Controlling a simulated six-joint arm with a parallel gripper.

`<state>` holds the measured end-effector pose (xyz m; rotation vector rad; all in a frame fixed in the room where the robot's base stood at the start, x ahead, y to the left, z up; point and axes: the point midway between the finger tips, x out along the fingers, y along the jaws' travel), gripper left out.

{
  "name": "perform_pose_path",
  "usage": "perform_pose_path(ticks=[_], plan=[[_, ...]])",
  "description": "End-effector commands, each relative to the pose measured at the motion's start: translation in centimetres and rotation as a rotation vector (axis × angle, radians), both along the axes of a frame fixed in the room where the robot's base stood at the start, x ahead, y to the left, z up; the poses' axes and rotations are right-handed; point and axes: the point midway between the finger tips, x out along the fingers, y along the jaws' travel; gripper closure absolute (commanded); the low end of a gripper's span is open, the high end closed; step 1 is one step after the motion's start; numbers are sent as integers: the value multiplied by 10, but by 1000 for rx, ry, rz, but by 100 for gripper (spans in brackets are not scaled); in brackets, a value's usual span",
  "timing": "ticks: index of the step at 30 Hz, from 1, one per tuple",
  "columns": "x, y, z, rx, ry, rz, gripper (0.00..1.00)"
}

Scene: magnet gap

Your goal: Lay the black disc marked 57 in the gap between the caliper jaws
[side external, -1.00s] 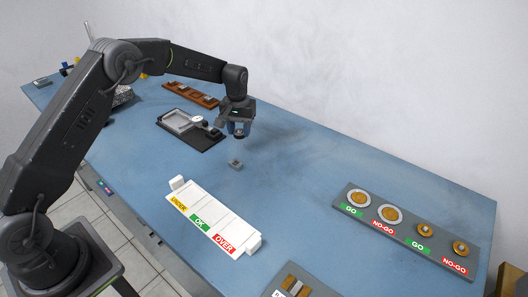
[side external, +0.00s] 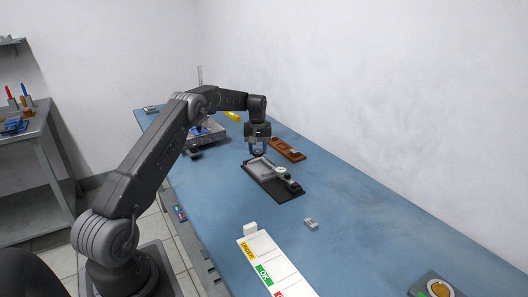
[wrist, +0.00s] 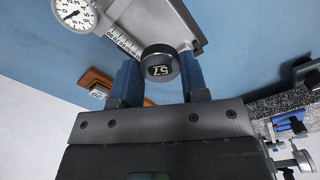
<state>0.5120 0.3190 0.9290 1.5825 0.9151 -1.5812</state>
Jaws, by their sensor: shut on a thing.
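My gripper (side external: 258,151) is shut on the black disc marked 57 (wrist: 159,65). In the wrist view the disc sits between the two blue fingertips, its white label towards the camera. In the side view the disc is too small to make out. The caliper (side external: 262,170) lies on a dark base plate (side external: 294,196), with a round dial near its right end. My gripper is above the caliper's far left end, apart from it. In the wrist view the caliper's dial (wrist: 74,13) and printed scale show beyond the disc. The gap between the jaws is not clearly visible.
A brown wooden rack (side external: 290,150) lies just behind the caliper. A speckled plate (side external: 208,133) stands at the far left. A small grey block (side external: 311,224) and a white UNDER/OK tray (side external: 283,270) lie nearer. The blue table between caliper and block is clear.

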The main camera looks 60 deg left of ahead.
Motion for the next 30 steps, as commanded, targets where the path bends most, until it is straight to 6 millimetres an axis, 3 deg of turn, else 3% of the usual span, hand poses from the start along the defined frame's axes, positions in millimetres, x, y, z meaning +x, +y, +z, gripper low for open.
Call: perform_pose_path(ticks=[11,30], plan=[[0,-1,-6,-1,0,-3,80],[0,-1,-50,0,-1,-3,80]])
